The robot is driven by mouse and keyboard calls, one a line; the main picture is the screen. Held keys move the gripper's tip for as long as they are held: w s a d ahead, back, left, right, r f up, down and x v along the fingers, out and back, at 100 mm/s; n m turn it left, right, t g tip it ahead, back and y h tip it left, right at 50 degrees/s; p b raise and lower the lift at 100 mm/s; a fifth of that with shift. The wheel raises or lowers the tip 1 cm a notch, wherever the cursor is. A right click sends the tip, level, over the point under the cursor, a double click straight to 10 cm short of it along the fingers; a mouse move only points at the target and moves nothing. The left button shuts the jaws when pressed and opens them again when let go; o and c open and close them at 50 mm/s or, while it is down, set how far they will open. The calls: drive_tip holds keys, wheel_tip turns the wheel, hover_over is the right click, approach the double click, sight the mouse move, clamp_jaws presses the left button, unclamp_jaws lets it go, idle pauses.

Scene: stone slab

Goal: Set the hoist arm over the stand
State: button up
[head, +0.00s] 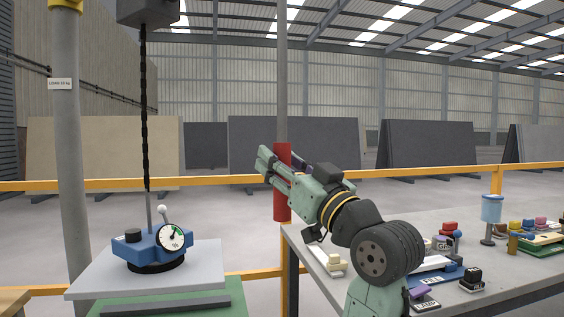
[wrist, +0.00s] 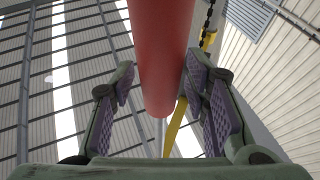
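The hoist arm's red grip (head: 282,205) is an upright cylinder at the lower end of a thin grey pole (head: 282,70) in the head view. My gripper (head: 270,160) is at the red grip's upper part. In the wrist view the red grip (wrist: 163,60) lies between my two padded fingers (wrist: 160,85). The fingers look open, one on each side; I cannot tell whether either touches. A black chain (head: 144,110) hangs from a dark hoist body (head: 148,10). Below it, a blue lifter with a dial (head: 152,247) sits on a grey slab (head: 205,270) over a green stand (head: 190,299).
A grey column (head: 72,150) with a load label stands at the left. A workbench (head: 470,215) at the right carries several small objects, including a blue cup-topped holder (head: 491,208). A yellow rail (head: 400,171) crosses behind. Open floor shows between slab and bench.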

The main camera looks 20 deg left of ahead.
clamp_jaws()
idle(0.3)
idle(0.3)
